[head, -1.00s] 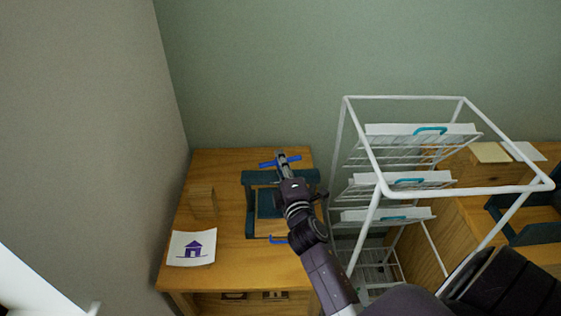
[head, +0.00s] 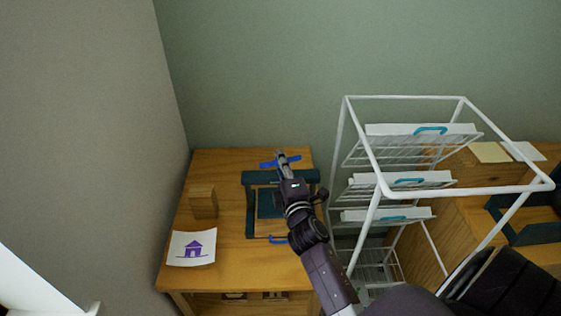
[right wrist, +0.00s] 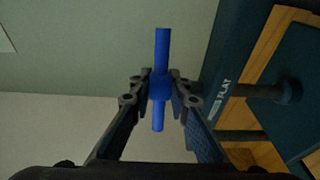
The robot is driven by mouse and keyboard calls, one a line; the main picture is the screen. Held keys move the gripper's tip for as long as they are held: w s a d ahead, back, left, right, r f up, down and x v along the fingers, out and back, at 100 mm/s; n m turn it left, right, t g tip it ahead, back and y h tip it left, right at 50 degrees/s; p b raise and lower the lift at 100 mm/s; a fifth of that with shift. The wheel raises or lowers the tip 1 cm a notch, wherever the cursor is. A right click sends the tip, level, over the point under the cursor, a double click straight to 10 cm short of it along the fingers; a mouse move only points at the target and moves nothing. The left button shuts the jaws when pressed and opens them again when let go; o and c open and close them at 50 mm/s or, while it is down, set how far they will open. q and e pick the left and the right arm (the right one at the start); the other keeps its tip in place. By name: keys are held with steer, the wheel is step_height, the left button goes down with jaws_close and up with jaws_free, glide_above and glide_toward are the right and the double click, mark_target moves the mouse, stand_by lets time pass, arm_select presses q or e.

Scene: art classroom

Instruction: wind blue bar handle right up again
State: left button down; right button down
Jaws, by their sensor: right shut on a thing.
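The blue bar handle (head: 268,164) sits on top of a dark teal press (head: 251,200) on the wooden table. In the right wrist view the blue bar (right wrist: 161,112) stands upright in the picture, with its thicker middle between my fingers. My right gripper (head: 281,158) reaches over the press and is shut on the handle's middle; it also shows in the right wrist view (right wrist: 160,86). The press frame (right wrist: 235,60) shows there too, with the word FLAT on it. My arm hides part of the press in the head view. My left gripper is not in view.
A wooden block (head: 203,202) and a paper with a purple house (head: 191,248) lie left of the press. A second blue handle (head: 278,240) is at the press's front. A white wire rack (head: 346,140) stands close on the right. Walls are behind and left.

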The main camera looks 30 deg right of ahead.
steer(key=shift+f, duration=0.1)
stand_by(0.5)
steer(key=c, duration=1.8)
jaws_free()
steer(key=v, duration=0.7)
steer(key=shift+s, duration=0.25)
steer(key=shift+a, duration=0.1)
